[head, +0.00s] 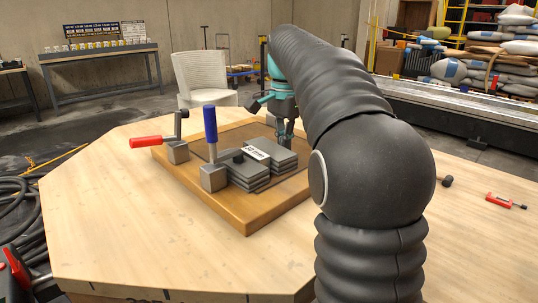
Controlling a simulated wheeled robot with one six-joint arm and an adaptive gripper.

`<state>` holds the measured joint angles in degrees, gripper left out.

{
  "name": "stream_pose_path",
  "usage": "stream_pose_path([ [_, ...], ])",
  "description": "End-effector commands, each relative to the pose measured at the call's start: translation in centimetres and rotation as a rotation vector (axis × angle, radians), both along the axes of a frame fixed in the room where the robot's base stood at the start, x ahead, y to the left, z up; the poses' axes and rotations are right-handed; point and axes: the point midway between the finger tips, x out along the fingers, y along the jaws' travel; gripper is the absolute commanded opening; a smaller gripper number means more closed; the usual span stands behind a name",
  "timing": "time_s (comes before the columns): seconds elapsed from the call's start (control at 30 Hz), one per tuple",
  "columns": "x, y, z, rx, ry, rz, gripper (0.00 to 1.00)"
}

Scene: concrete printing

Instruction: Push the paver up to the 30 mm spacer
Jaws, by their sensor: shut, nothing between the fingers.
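A wooden board (247,222) lies on the table, with grey layered blocks on it. One layered block (250,177) sits at the front beside the blue-handled clamp; another layered block (281,157) sits behind it to the right. A small piece with a white label (257,154) lies between or on them; its print is too small to read surely. I cannot tell for certain which piece is the paver and which the spacer. My gripper (286,143) points down, shut and empty, at the far side of the rear block. Whether it touches the block is hidden.
A black-headed mallet (446,181) and a red tool (505,202) lie on the table at right. The table front is clear.

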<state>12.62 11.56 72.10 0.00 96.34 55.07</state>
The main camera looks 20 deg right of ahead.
Motion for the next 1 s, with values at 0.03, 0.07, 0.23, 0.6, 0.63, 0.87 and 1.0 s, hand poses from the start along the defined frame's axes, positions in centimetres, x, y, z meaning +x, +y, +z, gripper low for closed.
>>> stream_pose_path([
  [0.03,0.0,0.1,0.0,0.000,0.000,0.001,0.00],
  [0.07,-0.1,0.2,0.0,0.000,0.000,0.001,0.00],
  [0.23,-0.2,0.5,0.0,0.000,0.000,0.001,0.00],
  [0.6,-0.5,1.2,0.0,0.001,0.002,0.001,0.00],
  [0.63,-0.5,1.2,0.0,0.001,0.002,0.001,0.00],
  [0.87,-0.2,0.6,0.1,0.001,0.002,0.001,0.00],
  [1.0,0.0,0.0,0.2,0.001,0.000,-0.001,0.00],
])
